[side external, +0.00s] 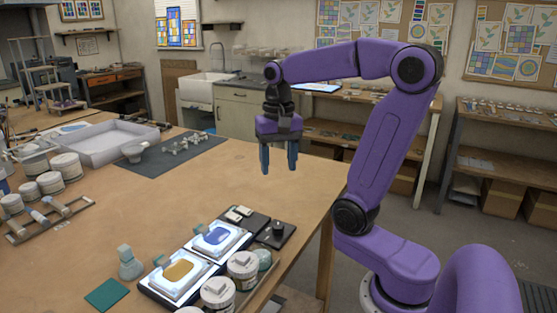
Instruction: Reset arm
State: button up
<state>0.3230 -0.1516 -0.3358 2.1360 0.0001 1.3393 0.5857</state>
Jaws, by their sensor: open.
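My gripper (279,158) hangs from my purple arm above the right part of the wooden table, near its far right edge. Its two blue fingers point down and stand apart, with nothing between them. The gripper is well clear of the table top and touches nothing.
Two lit panels, one with a yellow patch (179,271) and one with a blue patch (217,236), lie near the table's front right. White jars (243,266) stand beside them. A large pale tray (106,141) and a dark mat (176,155) lie farther back. The table's middle (150,205) is clear.

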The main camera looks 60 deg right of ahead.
jog(key=shift+r, duration=0.1)
dwell(0.4)
jog(key=s+a+f+n, duration=0.4)
jog(key=a+f+n, duration=0.1)
jog(key=a+n, duration=0.5)
jog(key=s+a+f+n, duration=0.1)
jog(key=s+f+n, duration=0.1)
jog(key=s+n, duration=0.3)
jog(key=s+a+f+n, duration=0.2)
jog(key=s+f+n, duration=0.1)
jog(key=s+n, duration=0.3)
jog(key=shift+s, duration=0.4)
